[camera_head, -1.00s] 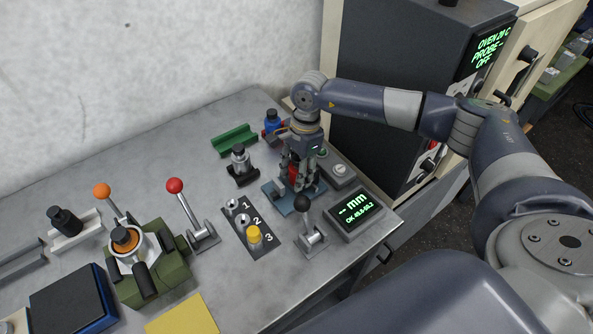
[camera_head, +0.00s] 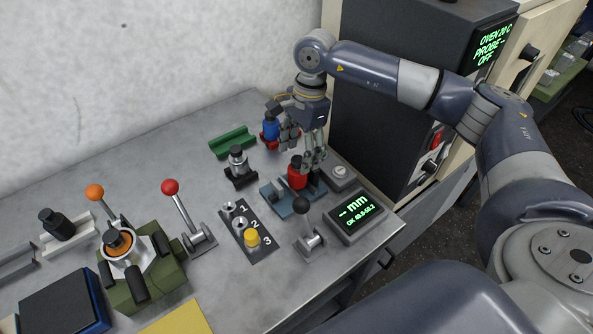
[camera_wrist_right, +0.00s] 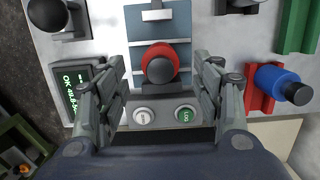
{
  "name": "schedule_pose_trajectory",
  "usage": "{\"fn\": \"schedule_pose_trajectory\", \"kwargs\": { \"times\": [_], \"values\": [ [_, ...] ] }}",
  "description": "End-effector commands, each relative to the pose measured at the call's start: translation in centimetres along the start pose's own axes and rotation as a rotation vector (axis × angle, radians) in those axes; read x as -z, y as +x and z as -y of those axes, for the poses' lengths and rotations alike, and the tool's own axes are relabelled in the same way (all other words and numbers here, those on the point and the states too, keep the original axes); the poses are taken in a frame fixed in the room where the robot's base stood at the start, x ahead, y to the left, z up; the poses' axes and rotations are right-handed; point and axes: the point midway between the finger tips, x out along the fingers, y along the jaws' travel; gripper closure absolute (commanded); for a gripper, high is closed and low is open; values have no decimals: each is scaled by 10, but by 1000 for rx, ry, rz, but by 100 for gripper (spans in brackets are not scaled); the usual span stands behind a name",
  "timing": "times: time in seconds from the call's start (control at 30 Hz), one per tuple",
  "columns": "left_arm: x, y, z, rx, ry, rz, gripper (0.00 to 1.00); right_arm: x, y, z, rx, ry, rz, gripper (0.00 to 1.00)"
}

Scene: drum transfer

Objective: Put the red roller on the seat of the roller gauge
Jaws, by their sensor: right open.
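The red roller (camera_head: 297,176) with a dark top knob stands upright on the blue-grey roller gauge (camera_head: 273,197). In the right wrist view, the red roller (camera_wrist_right: 158,52) is seen from above on the gauge plate (camera_wrist_right: 117,28), near its lower end. I cannot make out the seat under it. My right gripper (camera_head: 302,157) is open and empty just above the roller. In its wrist view the gripper's fingers (camera_wrist_right: 161,88) are spread apart, clear of the roller on both sides. My left gripper is not in view.
A "-- mm" display (camera_head: 357,214) and a black-knobbed lever (camera_head: 306,226) stand by the gauge. A blue roller (camera_head: 271,129) is on a red holder behind. A black-topped roller (camera_head: 237,158), a numbered plate (camera_head: 262,252) and a red-knobbed lever (camera_head: 187,219) stand left. A dark oven (camera_head: 390,90) is right.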

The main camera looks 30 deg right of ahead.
Motion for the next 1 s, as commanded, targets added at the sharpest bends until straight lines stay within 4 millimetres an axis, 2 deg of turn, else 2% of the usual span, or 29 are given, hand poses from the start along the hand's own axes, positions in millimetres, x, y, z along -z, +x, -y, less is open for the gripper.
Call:
{"fn": "schedule_pose_trajectory", "kwargs": {
  "times": [0.1, 0.3, 0.87, 1.0],
  "values": [
    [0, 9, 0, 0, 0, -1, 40, 0, -20, 1, 4, -1, 0, 39],
    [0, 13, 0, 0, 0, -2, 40, 0, -41, 0, 0, -1, 0, 39],
    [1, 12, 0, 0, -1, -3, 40, 0, -44, 0, -1, -1, 1, 39],
    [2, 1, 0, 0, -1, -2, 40, -2, -56, 0, 0, -1, 1, 39]
  ]
}}
